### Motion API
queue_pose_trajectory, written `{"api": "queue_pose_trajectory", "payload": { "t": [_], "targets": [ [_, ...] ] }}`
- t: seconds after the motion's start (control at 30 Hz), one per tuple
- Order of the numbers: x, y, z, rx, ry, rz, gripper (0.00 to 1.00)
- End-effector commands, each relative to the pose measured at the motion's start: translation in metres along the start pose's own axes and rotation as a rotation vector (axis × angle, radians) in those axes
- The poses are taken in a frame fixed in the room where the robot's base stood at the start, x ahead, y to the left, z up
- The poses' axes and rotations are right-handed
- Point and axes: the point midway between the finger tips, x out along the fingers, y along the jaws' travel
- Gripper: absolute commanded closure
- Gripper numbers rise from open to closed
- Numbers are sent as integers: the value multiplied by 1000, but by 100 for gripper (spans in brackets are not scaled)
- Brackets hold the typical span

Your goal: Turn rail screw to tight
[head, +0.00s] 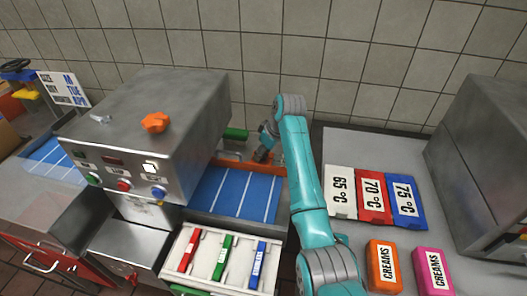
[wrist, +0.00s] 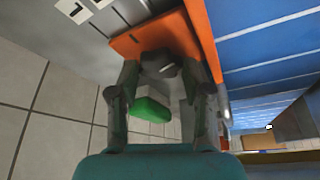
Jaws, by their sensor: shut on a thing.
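The orange rail (head: 255,169) runs along the far edge of the blue belt, and it fills the upper middle of the wrist view (wrist: 205,40). A dark grey screw knob (wrist: 158,62) sits on the rail's orange bracket, between my fingers. My gripper (wrist: 160,72) is shut on this knob, one finger on each side. In the head view my gripper (head: 264,150) is at the rail behind the belt, partly hidden by my teal arm. The screw's marking cannot be read.
A green block (wrist: 150,109) shows beyond my fingers. The blue belt (head: 235,193) is bare here. Temperature plates (head: 373,195) and cream blocks (head: 384,266) lie on the right counter.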

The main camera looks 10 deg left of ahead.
Motion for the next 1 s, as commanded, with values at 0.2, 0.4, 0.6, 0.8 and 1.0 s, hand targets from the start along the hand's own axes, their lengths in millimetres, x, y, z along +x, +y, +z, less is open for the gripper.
{"api": "queue_pose_trajectory", "payload": {
  "t": [0.2,0.4,0.6,0.8,1.0],
  "targets": [
    [0,-3,-1,187,0,78,86],
    [1,-4,-1,363,0,151,86],
    [1,-6,-2,539,1,224,86],
    [1,-7,-3,714,0,297,86],
    [2,-8,-4,889,0,369,86]
  ]
}}
